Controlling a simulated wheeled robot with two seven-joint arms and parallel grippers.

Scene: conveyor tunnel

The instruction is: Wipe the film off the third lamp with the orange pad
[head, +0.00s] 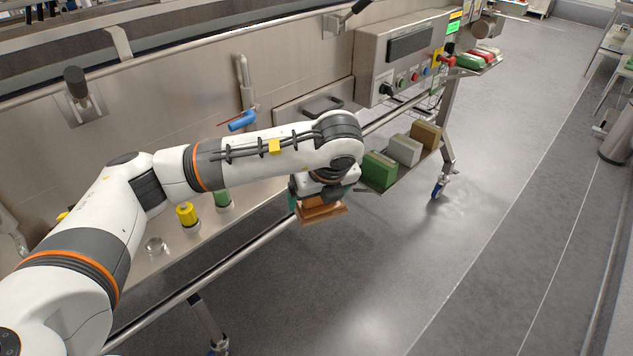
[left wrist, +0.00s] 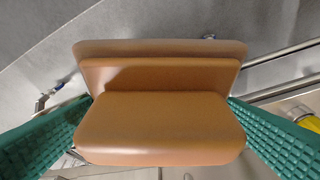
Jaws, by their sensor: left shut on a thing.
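My left gripper (head: 320,196) is shut on the orange pad (head: 323,213). It holds the pad in the air beyond the front rail, left of the block ledge. In the left wrist view the orange pad (left wrist: 160,120) fills the middle, a stepped block gripped between two green ribbed fingers. On the steel shelf left of the pad stand small lamp-like fittings: a clear dome (head: 155,246), a yellow one (head: 187,215) and a green one (head: 223,198). I cannot tell which is the third lamp. No film can be made out. My arm hides part of the shelf. My right gripper is not in view.
A ledge to the right carries a green block (head: 380,170), a whitish block (head: 404,150) and a brown block (head: 426,135). A control box (head: 402,62) stands above. A steel rail (head: 245,255) runs along the front. A blue-handled valve (head: 242,121) sits behind my arm.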

